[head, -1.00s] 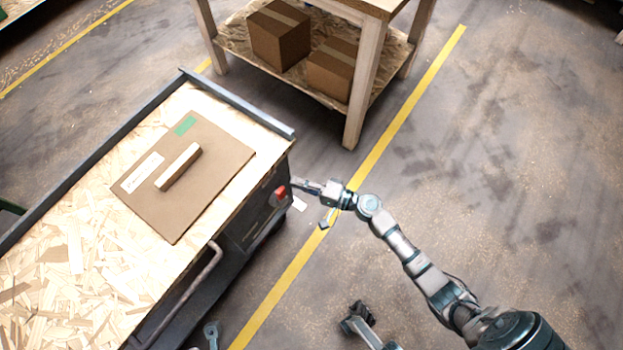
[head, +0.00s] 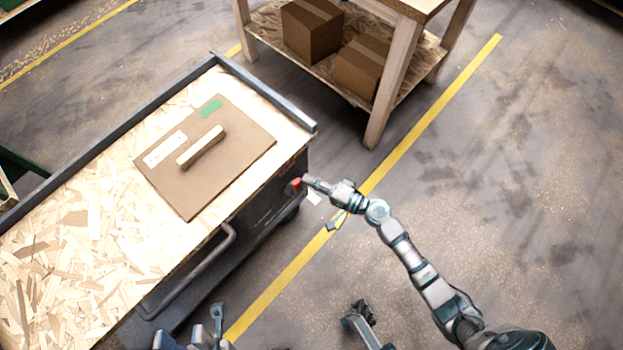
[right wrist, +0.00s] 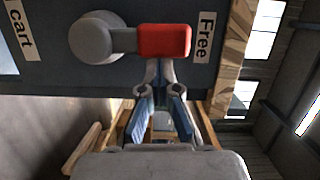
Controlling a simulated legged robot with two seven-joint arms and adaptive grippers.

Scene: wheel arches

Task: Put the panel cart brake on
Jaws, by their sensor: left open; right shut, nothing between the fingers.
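The panel cart (head: 72,177) has a wood-chip top with a dark raised edge. Its brake lever shows red (head: 294,184) on the end face in the head view. In the right wrist view the red lever grip (right wrist: 164,40) extends sideways from a round grey hub (right wrist: 95,38) and points at the "Free" label (right wrist: 204,37). My right gripper (head: 306,180) is shut and empty. Its fingertips (right wrist: 160,70) are right at the lower edge of the red grip; contact cannot be told. My left gripper (head: 192,331) is open at the bottom edge, partly cut off, beside the cart.
A brown panel (head: 225,172) with a block-shaped handle (head: 201,147) lies on the cart. A bent handlebar (head: 190,274) sticks out from the cart's side. A wooden table (head: 390,90) with boxes on its lower shelf stands behind. The floor on the right is clear.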

